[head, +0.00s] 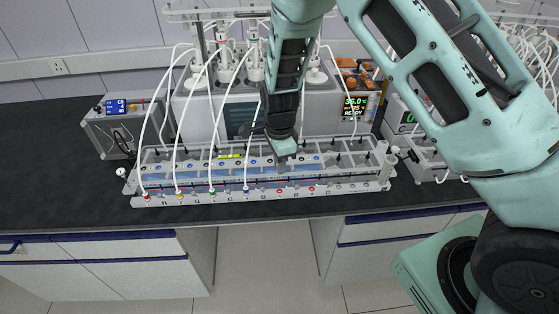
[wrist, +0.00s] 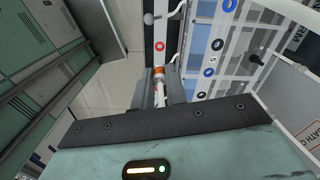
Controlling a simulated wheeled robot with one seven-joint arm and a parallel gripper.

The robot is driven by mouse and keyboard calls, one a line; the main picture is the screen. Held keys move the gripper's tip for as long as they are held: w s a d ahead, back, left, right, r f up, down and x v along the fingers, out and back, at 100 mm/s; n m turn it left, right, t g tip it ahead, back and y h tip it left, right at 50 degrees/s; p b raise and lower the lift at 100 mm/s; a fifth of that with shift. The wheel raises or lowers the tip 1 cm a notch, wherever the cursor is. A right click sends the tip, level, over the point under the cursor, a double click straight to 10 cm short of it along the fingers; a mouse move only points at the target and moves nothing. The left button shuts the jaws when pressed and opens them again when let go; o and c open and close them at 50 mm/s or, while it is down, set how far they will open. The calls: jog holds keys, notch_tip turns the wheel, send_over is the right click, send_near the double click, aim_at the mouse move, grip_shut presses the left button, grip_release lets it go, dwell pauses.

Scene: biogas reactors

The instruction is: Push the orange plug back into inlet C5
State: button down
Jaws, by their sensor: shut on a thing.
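The orange plug (wrist: 157,71) shows in the wrist view between the two dark fingers of my gripper (wrist: 161,88), with a white part below it. My gripper is shut on it. In the head view my gripper (head: 284,152) points down over the rack, right of its middle, and the plug cannot be made out there. The white inlet strip (head: 300,190) runs along the rack's front with coloured ring marks. In the wrist view the strip (wrist: 160,30) passes just beyond the plug, with a red ring near it. I cannot read which inlet is C5, nor tell whether the plug touches one.
White tubes (head: 163,115) arch to coloured plugs on the strip's left half. A clear-walled rack (head: 215,160) stands behind the strip. A control box (head: 110,125) stands left, and a unit with a green display (head: 355,100) stands behind right. The black bench (head: 50,175) is clear at left.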

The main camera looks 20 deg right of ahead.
jog(key=shift+f+b, duration=1.95)
jog(key=shift+f, duration=1.35)
jog(key=shift+f+b, duration=0.45)
jog(key=shift+f, duration=0.7)
dwell(0.5)
jog(key=c, duration=1.3)
grip_release()
jog(key=shift+r, duration=0.1)
jog(key=shift+c, duration=0.2)
jog(key=shift+r, duration=0.1)
jog(key=shift+w+r, duration=0.15)
jog(key=shift+r, duration=0.1)
jog(key=r+b, duration=0.1)
jog(key=r, duration=0.7)
jog(key=r+b, duration=0.2)
jog(key=r, duration=0.6)
jog(key=shift+s+r, duration=0.2)
jog(key=shift+r, duration=0.15)
